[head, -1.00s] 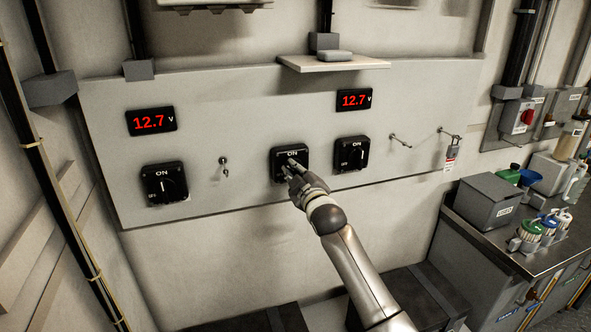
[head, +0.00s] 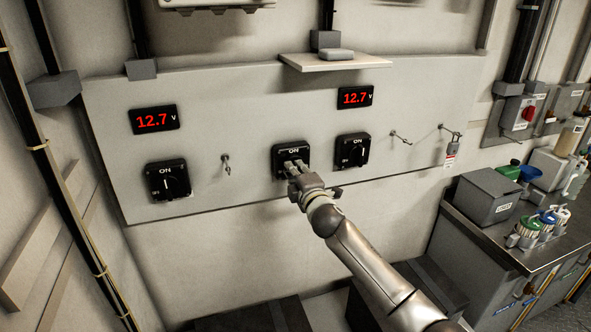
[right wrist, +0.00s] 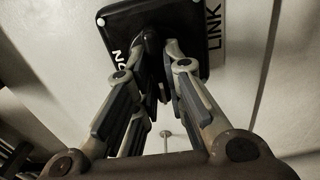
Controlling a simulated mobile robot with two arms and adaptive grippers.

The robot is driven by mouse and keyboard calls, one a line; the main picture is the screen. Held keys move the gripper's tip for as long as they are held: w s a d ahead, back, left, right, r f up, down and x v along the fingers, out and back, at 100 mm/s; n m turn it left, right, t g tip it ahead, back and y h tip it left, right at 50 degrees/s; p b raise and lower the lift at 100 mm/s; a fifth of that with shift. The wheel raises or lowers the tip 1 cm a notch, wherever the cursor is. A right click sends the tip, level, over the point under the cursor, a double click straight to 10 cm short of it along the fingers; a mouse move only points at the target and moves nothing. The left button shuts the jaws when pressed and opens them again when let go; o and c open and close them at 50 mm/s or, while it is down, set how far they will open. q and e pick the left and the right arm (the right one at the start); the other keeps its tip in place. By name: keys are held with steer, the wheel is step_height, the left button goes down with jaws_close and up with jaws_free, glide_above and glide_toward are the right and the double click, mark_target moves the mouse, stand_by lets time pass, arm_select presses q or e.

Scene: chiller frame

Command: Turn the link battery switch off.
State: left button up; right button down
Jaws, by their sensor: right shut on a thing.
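The link battery switch (head: 280,152) is the middle of three black rotary switches on the wall panel, with "ON" above its knob. In the right wrist view its black plate (right wrist: 190,18) shows beside a "LINK" label (right wrist: 213,40). My right gripper (head: 293,165) is at the front of this switch, its fingers shut on the knob (right wrist: 160,62). The fingers hide much of the knob in the head view, so I cannot tell its exact angle. My left gripper is not in view.
Other rotary switches stand to the left (head: 168,181) and right (head: 352,152), both with handles near upright. Displays (head: 155,119) read 12.7 V. A key (head: 226,164) and hooks (head: 400,138) stick out of the panel. A small shelf (head: 345,65) juts out above. A workbench (head: 475,228) stands at right.

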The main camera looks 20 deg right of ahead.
steer(key=shift+f, duration=0.1)
stand_by(0.5)
steer(key=c, duration=1.5)
jaws_free()
steer(key=shift+a, duration=0.1)
steer(key=s, duration=1.2)
steer(key=shift+d, duration=0.25)
